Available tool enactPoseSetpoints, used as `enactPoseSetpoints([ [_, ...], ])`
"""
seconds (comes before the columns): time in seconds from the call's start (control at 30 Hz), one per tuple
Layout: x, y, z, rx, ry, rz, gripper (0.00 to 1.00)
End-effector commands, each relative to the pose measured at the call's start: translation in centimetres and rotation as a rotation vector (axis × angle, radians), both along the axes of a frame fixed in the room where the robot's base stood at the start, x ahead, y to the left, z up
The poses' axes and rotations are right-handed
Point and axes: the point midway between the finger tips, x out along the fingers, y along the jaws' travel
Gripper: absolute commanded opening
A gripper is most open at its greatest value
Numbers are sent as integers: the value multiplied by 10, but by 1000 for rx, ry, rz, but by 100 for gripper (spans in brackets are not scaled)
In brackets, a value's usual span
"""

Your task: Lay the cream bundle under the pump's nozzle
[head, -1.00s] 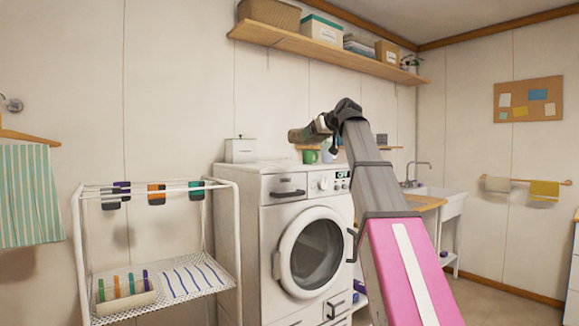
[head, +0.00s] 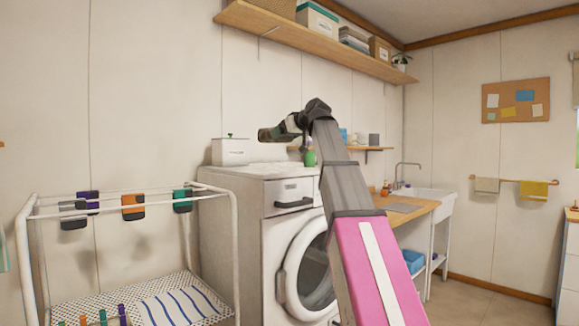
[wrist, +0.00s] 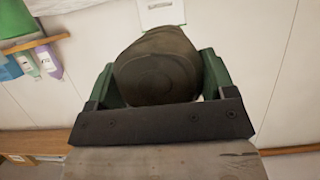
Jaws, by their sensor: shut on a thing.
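My gripper (head: 284,130) is raised above the washing machine's top, in front of the wall. In the wrist view, my gripper (wrist: 158,85) has its green fingers on both sides of a dull grey-brown, rounded thing (wrist: 157,70) with a round mark on its end. The same held thing shows small and dark in the head view (head: 268,134); I cannot tell from its colour whether it is the cream bundle. A small orange-brown bottle (head: 386,188) stands by the sink; it is too small to tell whether it is the pump, and no nozzle can be made out.
The washing machine (head: 290,190) carries a white box (head: 230,151); a green mug (head: 310,158) shows near my arm. A drying rack (head: 130,205) with clips stands at left. A wooden counter (head: 402,212) adjoins the sink (head: 430,194). Open floor lies at right.

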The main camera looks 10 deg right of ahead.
Motion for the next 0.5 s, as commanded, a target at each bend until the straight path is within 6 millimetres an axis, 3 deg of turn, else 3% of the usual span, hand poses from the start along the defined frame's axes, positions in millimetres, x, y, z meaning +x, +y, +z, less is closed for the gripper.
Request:
enactPoseSetpoints([
  [0.5, 89, -39, -56, 1, 1, -2, 48],
])
